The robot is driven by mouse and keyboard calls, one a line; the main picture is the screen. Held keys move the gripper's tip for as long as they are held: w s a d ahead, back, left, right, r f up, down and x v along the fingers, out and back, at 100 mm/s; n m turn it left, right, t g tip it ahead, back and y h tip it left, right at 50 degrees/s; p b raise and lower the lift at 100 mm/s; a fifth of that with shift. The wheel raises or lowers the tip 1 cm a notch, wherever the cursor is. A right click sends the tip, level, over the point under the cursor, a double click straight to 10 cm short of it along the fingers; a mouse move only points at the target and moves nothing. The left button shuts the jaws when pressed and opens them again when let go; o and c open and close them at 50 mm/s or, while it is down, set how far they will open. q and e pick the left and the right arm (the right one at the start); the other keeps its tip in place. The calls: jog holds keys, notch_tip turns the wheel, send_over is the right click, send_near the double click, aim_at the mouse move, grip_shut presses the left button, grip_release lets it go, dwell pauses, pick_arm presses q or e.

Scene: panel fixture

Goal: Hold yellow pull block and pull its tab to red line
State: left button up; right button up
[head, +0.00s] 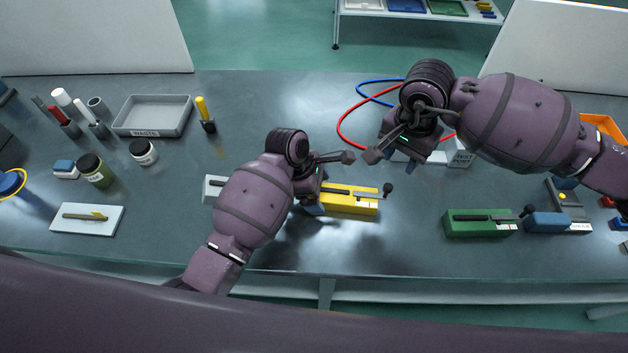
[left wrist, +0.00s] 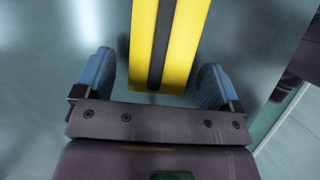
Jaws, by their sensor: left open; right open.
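The yellow pull block (head: 352,204) lies on the bench, left of the picture's right half. A dark strip runs along its top to a black knob (head: 388,188) at its right end. My left gripper (head: 316,193) is open over the block's left end. In the left wrist view the yellow block (left wrist: 190,40) with its dark groove lies between the open blue fingers, with gaps on both sides. My right gripper (head: 398,158) is open and empty, behind and above the knob, apart from it. I cannot make out the red line.
A green block (head: 480,226) with a black knob stands to the right, beside a blue block (head: 546,223). A white piece (head: 213,188) is partly behind my left arm. A red cable (head: 345,121) lies behind. The grey waste tray (head: 153,130) stands at left. Bench front is clear.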

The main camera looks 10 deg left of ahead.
aim_at(389, 186)
pick_arm(q)
jog(key=shift+a+f, duration=0.3)
jog(key=shift+f, duration=0.1)
jog(key=shift+d+r, duration=0.1)
jog(key=shift+r, duration=0.05)
pick_arm(e)
jog(key=shift+a, duration=0.15)
pick_arm(q)
jog(key=c, duration=1.2)
pick_arm(e)
jog(key=shift+o, duration=0.9)
notch_tip(389, 186, down, 11)
jog(key=n, duration=0.4)
jog(key=shift+w+f+n, duration=0.1)
jog(key=shift+f+n, duration=0.1)
jog(key=shift+n, duration=0.1)
pick_arm(q)
jog(key=shift+r, duration=0.1)
pick_arm(e)
jog(key=shift+c, duration=0.3)
